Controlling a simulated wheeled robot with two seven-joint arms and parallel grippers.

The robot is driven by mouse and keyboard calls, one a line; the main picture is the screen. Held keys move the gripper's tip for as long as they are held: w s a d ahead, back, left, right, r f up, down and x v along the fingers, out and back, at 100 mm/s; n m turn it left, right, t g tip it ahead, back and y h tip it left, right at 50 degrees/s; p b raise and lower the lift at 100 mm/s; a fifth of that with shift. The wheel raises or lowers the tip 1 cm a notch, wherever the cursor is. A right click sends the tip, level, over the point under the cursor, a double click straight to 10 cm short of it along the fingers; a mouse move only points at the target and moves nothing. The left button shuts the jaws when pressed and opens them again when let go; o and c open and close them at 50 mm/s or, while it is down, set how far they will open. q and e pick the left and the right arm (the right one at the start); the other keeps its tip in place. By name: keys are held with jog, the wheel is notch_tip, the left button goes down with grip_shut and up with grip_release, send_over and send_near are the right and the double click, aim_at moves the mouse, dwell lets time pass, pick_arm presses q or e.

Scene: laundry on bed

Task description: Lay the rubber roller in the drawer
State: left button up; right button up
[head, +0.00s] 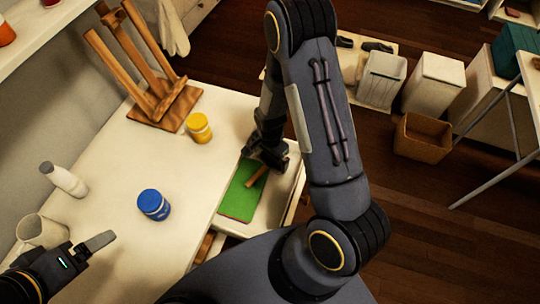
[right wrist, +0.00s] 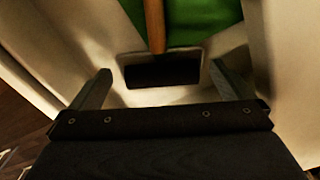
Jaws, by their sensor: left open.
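The rubber roller's wooden handle (head: 258,176) lies over a green sheet (head: 238,197) in the open drawer (head: 288,205) at the table's right side. In the right wrist view the handle (right wrist: 154,25) meets a dark block (right wrist: 162,71), which looks like the roller's head. My right gripper (right wrist: 160,88) is open, its two fingers spread to either side of this block, with gaps visible. In the head view my right gripper (head: 268,152) is over the drawer and hides the roller's far end. My left gripper (head: 92,246) is open and empty at the table's near left.
A wooden easel (head: 150,90) stands at the back. Bins and a basket (head: 423,138) are on the floor to the right.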

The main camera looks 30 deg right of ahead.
jog(key=shift+r, duration=0.25)
notch_tip(320, 180, up, 13)
jog(key=p, duration=0.2)
jog(key=s+a+r+n+t+y, duration=0.2)
jog(key=s+r+n, duration=0.4)
jog(key=s+r, duration=0.2)
jog(key=s+a+r+n+t+y, duration=0.1)
jog(key=s+a+r+n+t, duration=0.1)
jog(key=s+r+n, duration=0.4)
notch_tip(320, 180, up, 4)
jog(key=s+t, duration=0.1)
jog(key=s, duration=0.2)
jog(key=shift+r+n+t+y, duration=0.25)
jog(key=shift+n+t+y, duration=0.05)
jog(key=shift+n+y, duration=0.1)
